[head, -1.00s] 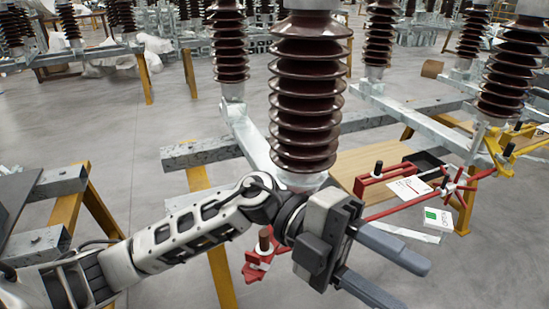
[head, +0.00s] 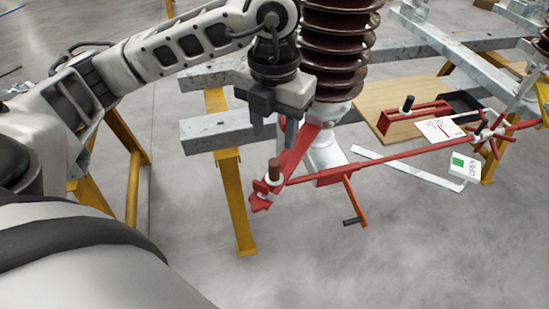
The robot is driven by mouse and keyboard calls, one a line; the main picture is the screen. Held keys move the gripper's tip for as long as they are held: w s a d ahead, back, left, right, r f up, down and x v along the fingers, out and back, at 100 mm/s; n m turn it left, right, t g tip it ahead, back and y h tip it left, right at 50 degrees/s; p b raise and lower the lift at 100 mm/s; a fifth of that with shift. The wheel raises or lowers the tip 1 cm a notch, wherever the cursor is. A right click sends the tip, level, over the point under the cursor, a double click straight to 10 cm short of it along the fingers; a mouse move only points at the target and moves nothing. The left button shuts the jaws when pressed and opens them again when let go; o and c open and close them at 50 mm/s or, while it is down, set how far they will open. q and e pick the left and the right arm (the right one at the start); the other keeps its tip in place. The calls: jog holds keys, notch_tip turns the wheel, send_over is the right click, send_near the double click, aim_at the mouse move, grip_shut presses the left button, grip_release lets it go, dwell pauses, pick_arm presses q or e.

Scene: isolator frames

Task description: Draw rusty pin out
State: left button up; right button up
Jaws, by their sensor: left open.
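The rusty brown pin (head: 274,170) stands upright in a pale collar on the red clevis (head: 262,196) at the left end of the red rod (head: 385,158). My left gripper (head: 274,138) points down just above the pin, with its two fingers apart and nothing between them. The fingertips look a little above the pin's top; I cannot tell whether they touch it. The pin's lower part is hidden in the clevis. My right gripper is not in view.
A brown ribbed insulator (head: 338,45) stands close behind the gripper. A wooden board (head: 375,95) holds a red bracket (head: 415,118) with a dark pin. An orange lever (head: 355,200) hangs below the rod. A green-and-white sign (head: 464,166) is at right. Grey beams stand on yellow legs.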

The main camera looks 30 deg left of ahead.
aim_at(274, 162)
pick_arm(q)
notch_tip(274, 162, down, 9)
jog(key=shift+r, duration=0.1)
jog(key=shift+f, duration=0.5)
grip_shut()
jog(key=shift+r+p, duration=2.3)
jog(key=shift+r, duration=1.05)
